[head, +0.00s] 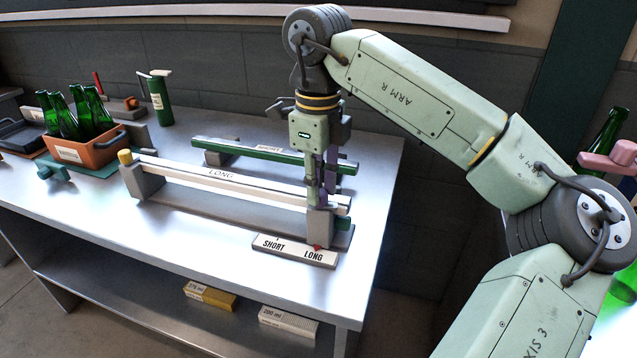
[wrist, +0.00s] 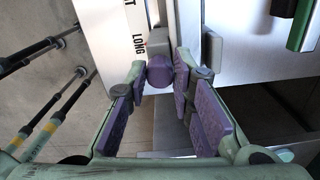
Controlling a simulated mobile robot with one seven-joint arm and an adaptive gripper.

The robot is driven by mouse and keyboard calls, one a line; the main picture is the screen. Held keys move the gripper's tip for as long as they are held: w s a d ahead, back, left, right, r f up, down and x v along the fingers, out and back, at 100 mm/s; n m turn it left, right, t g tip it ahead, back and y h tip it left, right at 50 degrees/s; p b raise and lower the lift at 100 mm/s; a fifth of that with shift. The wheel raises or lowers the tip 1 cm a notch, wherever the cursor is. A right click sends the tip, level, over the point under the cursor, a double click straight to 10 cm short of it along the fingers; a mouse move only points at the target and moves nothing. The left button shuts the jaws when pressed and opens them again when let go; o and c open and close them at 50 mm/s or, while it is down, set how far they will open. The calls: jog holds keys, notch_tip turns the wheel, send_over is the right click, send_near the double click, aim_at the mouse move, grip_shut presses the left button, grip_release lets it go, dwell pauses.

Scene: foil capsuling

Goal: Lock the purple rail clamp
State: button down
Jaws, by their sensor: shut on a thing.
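The purple rail clamp (wrist: 159,77) shows in the wrist view as a small rounded purple piece between my fingertips, beside a grey block. My gripper (wrist: 168,72) has purple finger pads, and its tips are closed on the clamp. In the head view my gripper (head: 322,190) points down at the right end of the white rail marked LONG (head: 222,178). There I cannot tell the clamp's purple from that of the pads. The sign plate marked SHORT and LONG (head: 294,250) lies in front of that end, with a small red pointer near LONG. The clamp's underside is hidden.
A green rail marked SHORT (head: 235,148) lies behind the white one. An orange crate (head: 88,152) with green bottles stands at the left, near a green cylinder (head: 160,100).

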jog(key=n, duration=0.4)
jog(key=shift+n, duration=0.3)
jog(key=n, duration=0.3)
jog(key=shift+s+n, duration=0.1)
jog(key=shift+n, duration=0.3)
jog(key=n, duration=0.3)
jog(key=shift+r, duration=0.1)
jog(key=shift+n, duration=2.1)
jog(key=c, duration=1.4)
grip_release()
jog(key=shift+s, duration=0.1)
